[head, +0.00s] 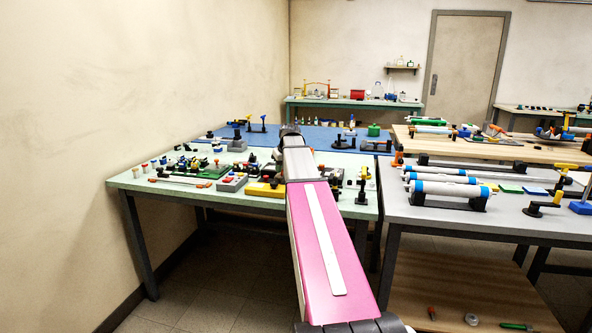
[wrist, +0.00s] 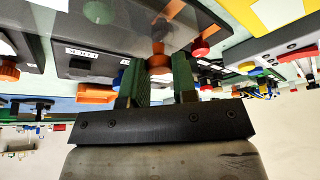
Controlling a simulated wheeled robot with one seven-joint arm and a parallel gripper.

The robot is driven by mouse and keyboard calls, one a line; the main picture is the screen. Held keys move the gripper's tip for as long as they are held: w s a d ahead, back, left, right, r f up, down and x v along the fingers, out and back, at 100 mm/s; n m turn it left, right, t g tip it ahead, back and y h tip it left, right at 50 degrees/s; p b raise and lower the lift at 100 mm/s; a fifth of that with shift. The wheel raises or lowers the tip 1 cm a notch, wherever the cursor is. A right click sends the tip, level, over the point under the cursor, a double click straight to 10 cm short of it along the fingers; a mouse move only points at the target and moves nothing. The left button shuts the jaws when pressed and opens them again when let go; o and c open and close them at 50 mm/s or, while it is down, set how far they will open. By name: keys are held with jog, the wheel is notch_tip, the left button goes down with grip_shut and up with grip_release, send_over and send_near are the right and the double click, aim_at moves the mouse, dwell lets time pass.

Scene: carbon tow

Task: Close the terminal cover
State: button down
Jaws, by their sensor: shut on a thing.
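In the wrist view my gripper (wrist: 160,60) has its two green fingers closed around an orange-brown knob-like piece (wrist: 158,48), beside dark equipment. I cannot tell whether this piece belongs to the terminal cover, and I cannot pick out the cover with certainty. A dark panel with a white label (wrist: 82,52) lies to the left of the fingers. In the head view my arm reaches forward over the pale green table (head: 128,181), and it hides the gripper and what it holds.
Small coloured parts crowd the green table, among them a yellow block (head: 264,190) just left of my arm. A grey table (head: 405,212) with white and blue cylinders (head: 447,189) stands to the right. In the wrist view a red button (wrist: 201,48) sits close right of the fingers.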

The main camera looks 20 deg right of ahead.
jog(key=w+a, duration=0.1)
jog(key=a, duration=0.1)
jog(key=w+a, duration=0.4)
jog(key=a, duration=0.1)
jog(key=shift+w+a, duration=0.1)
jog(key=c, duration=0.9)
grip_release()
jog(key=v, duration=1)
jog(key=shift+r, duration=0.35)
